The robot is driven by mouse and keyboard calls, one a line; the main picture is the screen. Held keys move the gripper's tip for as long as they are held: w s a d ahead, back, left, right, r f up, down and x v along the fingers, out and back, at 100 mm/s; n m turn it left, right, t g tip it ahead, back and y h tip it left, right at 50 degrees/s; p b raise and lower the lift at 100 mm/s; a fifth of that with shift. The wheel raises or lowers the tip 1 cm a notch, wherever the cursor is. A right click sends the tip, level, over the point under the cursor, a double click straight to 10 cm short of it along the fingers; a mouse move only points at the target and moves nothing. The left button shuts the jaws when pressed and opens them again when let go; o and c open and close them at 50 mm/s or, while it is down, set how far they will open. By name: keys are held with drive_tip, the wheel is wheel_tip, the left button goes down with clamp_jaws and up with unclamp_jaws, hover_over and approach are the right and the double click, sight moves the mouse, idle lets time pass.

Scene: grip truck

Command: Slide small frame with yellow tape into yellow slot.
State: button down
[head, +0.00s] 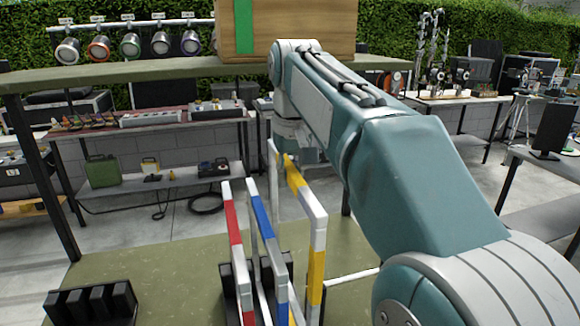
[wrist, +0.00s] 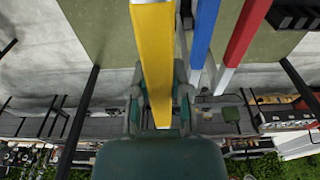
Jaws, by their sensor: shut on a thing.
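The small frame with yellow tape (head: 319,228) stands upright at the right of the other frames in the head view. My gripper (head: 289,160) is shut on its top bar at the far end. In the wrist view my gripper (wrist: 160,105) has a finger on each side of the yellow-taped bar (wrist: 154,50). A black slotted rack (head: 228,290) is below the frames, partly hidden by them. The yellow frame's near upright comes down by the rack's right side; I cannot tell whether it is in a slot. No yellow slot mark shows.
The red-taped frame (head: 234,225) and blue-taped frame (head: 264,222) stand upright in the rack, close left of the yellow one. A second black slotted rack (head: 92,304) sits empty at the lower left. A wooden box (head: 295,25) is above, on a shelf (head: 130,73).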

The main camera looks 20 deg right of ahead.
wheel_tip(320, 180, down, 9)
drive_tip(key=shift+r, duration=0.15)
idle(1.1)
idle(0.6)
drive_tip(key=c, duration=0.5)
unclamp_jaws()
drive_tip(key=shift+f, duration=0.2)
drive_tip(key=shift+r, duration=0.1)
